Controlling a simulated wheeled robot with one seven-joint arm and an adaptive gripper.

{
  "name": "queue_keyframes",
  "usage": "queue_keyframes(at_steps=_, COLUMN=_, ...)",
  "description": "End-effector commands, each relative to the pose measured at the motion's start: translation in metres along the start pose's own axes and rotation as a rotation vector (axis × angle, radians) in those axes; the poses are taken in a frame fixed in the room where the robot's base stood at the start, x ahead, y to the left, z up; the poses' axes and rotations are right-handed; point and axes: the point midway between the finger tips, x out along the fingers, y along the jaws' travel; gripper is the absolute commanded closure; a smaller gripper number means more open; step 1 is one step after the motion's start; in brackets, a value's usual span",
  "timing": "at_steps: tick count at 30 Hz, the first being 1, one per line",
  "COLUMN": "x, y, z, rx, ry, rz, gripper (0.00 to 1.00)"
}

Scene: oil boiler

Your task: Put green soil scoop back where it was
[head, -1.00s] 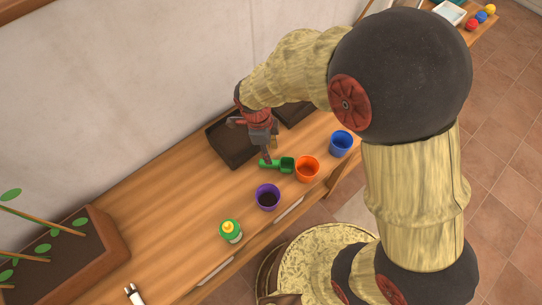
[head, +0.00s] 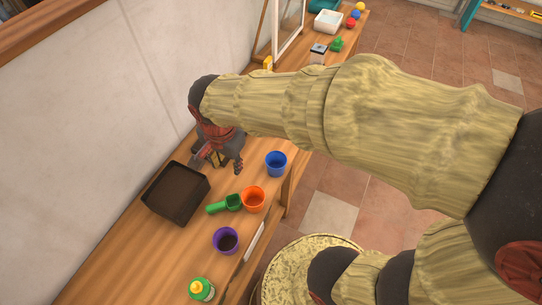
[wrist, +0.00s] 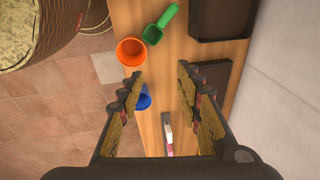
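The green soil scoop (head: 226,203) lies on the wooden table between the black tray and the orange pot (head: 253,199). Its scoop end is close against the orange pot; I cannot tell if they touch. The wrist view shows the green soil scoop (wrist: 160,25) at the top, beside the orange pot (wrist: 130,51). My gripper (head: 220,164) is above the table, beyond the scoop and near the black tray. In the wrist view my gripper (wrist: 161,76) has its fingers spread wide with nothing held between them.
A black tray (head: 176,194) with dark soil stands against the wall side. A second dark tray (wrist: 206,84) shows in the wrist view. The far table end holds several items.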

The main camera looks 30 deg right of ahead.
Motion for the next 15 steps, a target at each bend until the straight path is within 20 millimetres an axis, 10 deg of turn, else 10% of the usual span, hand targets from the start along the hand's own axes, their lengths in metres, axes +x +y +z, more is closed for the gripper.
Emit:
queue_keyframes(at_steps=6, x=-0.063, y=0.048, z=-0.021, rx=-0.420, ry=0.078, rz=-0.123, gripper=0.65)
queue_keyframes(at_steps=15, x=-0.106, y=0.102, z=-0.024, rx=-0.897, ry=0.236, rz=-0.183, gripper=0.65)
